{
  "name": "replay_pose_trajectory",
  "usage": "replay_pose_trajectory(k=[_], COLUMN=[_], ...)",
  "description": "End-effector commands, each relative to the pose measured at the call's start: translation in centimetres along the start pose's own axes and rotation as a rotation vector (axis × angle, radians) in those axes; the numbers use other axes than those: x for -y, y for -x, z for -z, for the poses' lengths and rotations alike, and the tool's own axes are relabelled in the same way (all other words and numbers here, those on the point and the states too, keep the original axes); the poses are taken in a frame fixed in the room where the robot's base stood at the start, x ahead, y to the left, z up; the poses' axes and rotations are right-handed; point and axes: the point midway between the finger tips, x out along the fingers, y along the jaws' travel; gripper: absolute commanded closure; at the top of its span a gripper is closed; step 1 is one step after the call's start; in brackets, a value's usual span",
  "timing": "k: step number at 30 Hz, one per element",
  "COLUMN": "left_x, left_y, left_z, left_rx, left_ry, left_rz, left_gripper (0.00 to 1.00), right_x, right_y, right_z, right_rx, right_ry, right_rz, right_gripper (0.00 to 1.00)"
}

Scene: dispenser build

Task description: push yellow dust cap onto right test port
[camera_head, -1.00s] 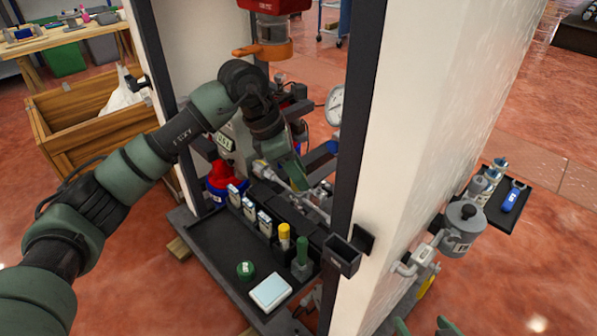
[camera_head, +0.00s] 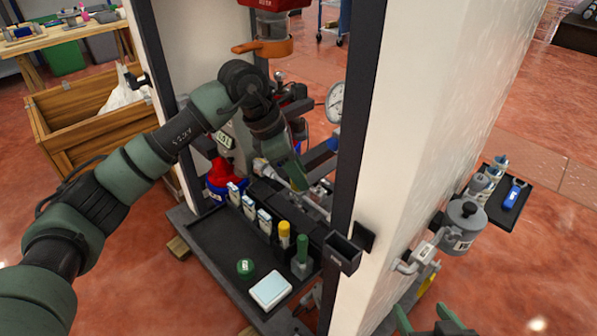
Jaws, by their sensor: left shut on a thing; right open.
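My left gripper (camera_head: 297,178) reaches down inside the dispenser frame, among metal fittings behind the tray. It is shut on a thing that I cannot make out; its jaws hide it. A yellow-topped piece (camera_head: 284,232) stands upright at the tray's back row; I cannot tell whether it is the dust cap. The right test port cannot be picked out among the grey fittings (camera_head: 320,195), partly covered by the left gripper and the dark post. My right gripper (camera_head: 426,319) shows its green fingertips at the bottom edge, apart and empty, right of the white panel.
The black tray (camera_head: 215,238) holds a green round piece (camera_head: 245,267), a pale box (camera_head: 270,290), a green-topped piece (camera_head: 302,252) and several small white-blue packs. A dark post (camera_head: 352,130) and white panel (camera_head: 425,130) stand right of the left gripper. A gauge (camera_head: 334,103) is behind.

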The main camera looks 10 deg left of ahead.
Motion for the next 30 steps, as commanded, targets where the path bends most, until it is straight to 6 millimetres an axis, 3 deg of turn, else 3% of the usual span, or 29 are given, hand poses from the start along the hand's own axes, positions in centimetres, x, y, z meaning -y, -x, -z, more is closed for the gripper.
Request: replay_pose_trajectory(k=[11, 12, 15, 22, 24, 30], left_x=[-0.01, -0.01, -0.01, -0.01, -0.01, 0.0], left_y=[0.01, 0.02, 0.02, 0.02, 0.01, 0.01], left_z=[0.0, 0.0, 0.0, 0.0, 0.0, 0.0], left_rx=[0.0, 0.0, 0.0, 0.0, 0.0, 0.0], left_ry=[0.0, 0.0, 0.0, 0.0, 0.0, 0.0], left_rz=[0.0, 0.0, 0.0, 0.0, 0.0, 0.0], left_gripper=[1.0, 0.67, 0.44, 0.44, 0.3, 0.3], right_x=[0.01, 0.01, 0.0, -0.02, -0.02, -0.04], right_y=[-0.01, -0.01, -0.01, -0.01, -0.01, 0.0], right_z=[-0.04, -0.04, -0.05, -0.05, -0.05, -0.04], right_rx=[0.002, 0.002, 0.002, 0.003, 0.003, 0.003], right_ry=[0.001, 0.001, 0.001, 0.0, 0.0, 0.001], right_rz=[0.0, 0.0, 0.0, 0.0, 0.0, -0.001], right_gripper=[0.31, 0.31, 0.31, 0.31, 0.31, 0.31])
